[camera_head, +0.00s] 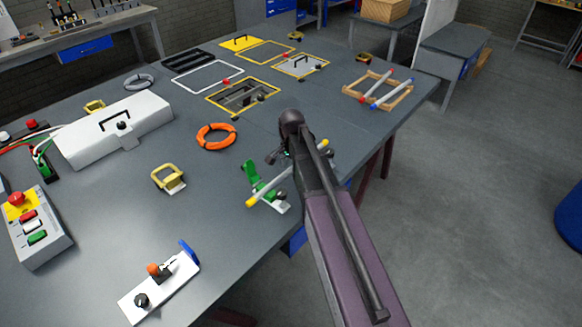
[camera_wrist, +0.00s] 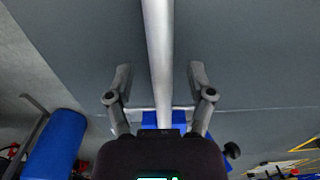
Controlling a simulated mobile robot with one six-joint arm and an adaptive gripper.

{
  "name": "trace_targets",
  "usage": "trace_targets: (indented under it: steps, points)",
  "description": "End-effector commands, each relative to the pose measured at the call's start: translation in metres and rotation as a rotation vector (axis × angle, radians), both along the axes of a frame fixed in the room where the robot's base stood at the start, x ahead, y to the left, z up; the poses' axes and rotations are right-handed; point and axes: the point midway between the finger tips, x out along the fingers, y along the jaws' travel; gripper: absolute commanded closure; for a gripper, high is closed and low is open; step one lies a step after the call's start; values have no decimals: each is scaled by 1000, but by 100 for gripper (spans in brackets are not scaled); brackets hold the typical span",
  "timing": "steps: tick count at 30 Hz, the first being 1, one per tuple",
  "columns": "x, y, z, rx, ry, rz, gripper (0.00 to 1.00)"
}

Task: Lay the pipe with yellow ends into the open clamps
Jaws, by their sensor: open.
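The pipe with yellow ends (camera_head: 265,193) lies slantwise at the clamp near the table's right edge in the head view. One yellow end shows at the lower left and the other beyond my arm, which hides its middle. In the wrist view the grey pipe (camera_wrist: 158,55) runs between the two fingers of my gripper (camera_wrist: 158,78), with a gap on both sides. My gripper is open. The clamp with a green lever (camera_head: 251,173) stands beside the pipe on a white base (camera_head: 282,208). Whether the pipe is seated in the clamps cannot be told.
A wooden rack (camera_head: 402,101) with red-ended and blue-ended pipes stands at the table's far right. An orange ring (camera_head: 216,137), a yellow bracket (camera_head: 168,180), a white cover (camera_head: 117,130) and a white plate with a toggle clamp (camera_head: 160,287) are on the table.

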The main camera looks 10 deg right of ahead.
Motion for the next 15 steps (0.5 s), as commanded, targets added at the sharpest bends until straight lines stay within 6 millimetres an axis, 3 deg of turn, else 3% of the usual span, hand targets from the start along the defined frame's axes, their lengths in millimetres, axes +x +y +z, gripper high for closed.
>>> trace_targets:
  steps: [15]
  points:
    - [0, 0, 23, 0, 0, 0, 31]
